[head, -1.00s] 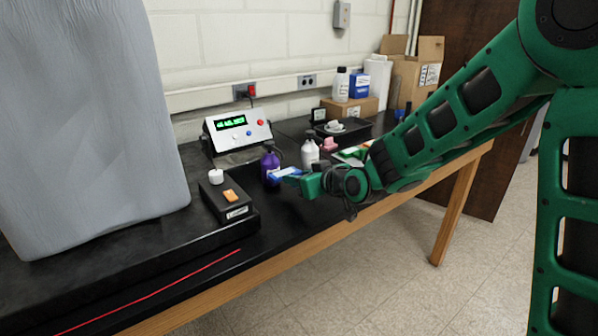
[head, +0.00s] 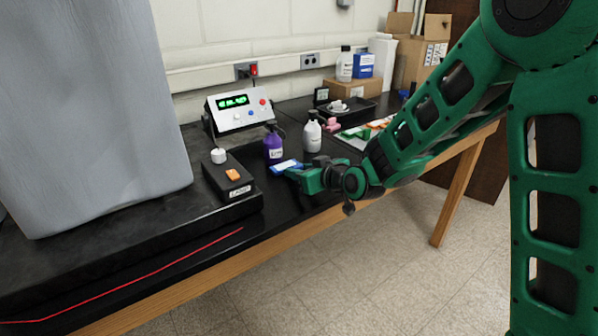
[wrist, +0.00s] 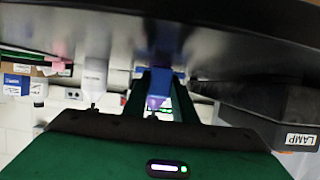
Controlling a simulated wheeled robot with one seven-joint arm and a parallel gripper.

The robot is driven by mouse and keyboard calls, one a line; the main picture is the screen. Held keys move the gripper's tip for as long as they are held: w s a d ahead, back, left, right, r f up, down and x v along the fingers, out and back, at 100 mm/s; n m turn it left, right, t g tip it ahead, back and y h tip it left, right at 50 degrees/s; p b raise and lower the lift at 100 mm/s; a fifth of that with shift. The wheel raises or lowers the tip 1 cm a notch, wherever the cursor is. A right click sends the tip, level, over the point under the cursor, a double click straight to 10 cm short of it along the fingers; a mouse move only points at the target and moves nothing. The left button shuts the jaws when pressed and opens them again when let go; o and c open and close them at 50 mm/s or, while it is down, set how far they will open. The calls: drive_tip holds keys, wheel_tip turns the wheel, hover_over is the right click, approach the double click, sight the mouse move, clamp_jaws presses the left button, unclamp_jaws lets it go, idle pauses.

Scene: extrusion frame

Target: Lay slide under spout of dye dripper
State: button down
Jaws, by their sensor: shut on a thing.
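In the head view, my gripper (head: 298,171) is shut on a flat blue and white slide (head: 286,166), low over the black bench. In the wrist view, the blue slide (wrist: 160,84) shows between my gripper's fingers (wrist: 160,98), with part of the purple bottle (wrist: 157,103) beyond. I cannot tell whether the slide touches the bench.
A white bottle (head: 312,136) stands right of the purple one. A black lamp box (head: 230,178) with an orange switch is to the left, behind it a display unit (head: 240,108). A tray (head: 345,110) and boxes stand farther right.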

drive_tip(key=shift+f, duration=0.55)
drive_tip(key=c, duration=1.4)
unclamp_jaws()
drive_tip(key=v, duration=1)
drive_tip(key=shift+s+d+r, duration=0.1)
drive_tip(key=shift+d, duration=0.05)
drive_tip(key=s+d+f+m+g+h, duration=0.15)
drive_tip(key=s+d, duration=0.25)
drive_tip(key=d, duration=0.4)
drive_tip(key=s+d+f+m+g+h, duration=0.1)
drive_tip(key=s+d+m+g+h, duration=0.15)
drive_tip(key=d, duration=0.45)
drive_tip(key=s+d+f+m+g+h, duration=0.15)
drive_tip(key=s+d, duration=0.25)
drive_tip(key=d, duration=0.4)
drive_tip(key=s+d+r+m+g, duration=0.1)
drive_tip(key=s+d+m+g, duration=0.1)
drive_tip(key=s, duration=0.5)
drive_tip(key=s+d+m+g+h, duration=0.1)
drive_tip(key=s+d+m, duration=0.2)
drive_tip(key=s+d, duration=0.2)
drive_tip(key=s+d+r+m+g+h, duration=0.1)
drive_tip(key=s+d+m+g, duration=0.1)
drive_tip(key=s, duration=0.9)
drive_tip(key=shift+d+r+m+g, duration=0.15)
drive_tip(key=shift+d+m+g, duration=0.05)
drive_tip(key=shift+d, duration=0.25)
drive_tip(key=shift+d+r+m+g, duration=0.15)
drive_tip(key=shift+d, duration=0.3)
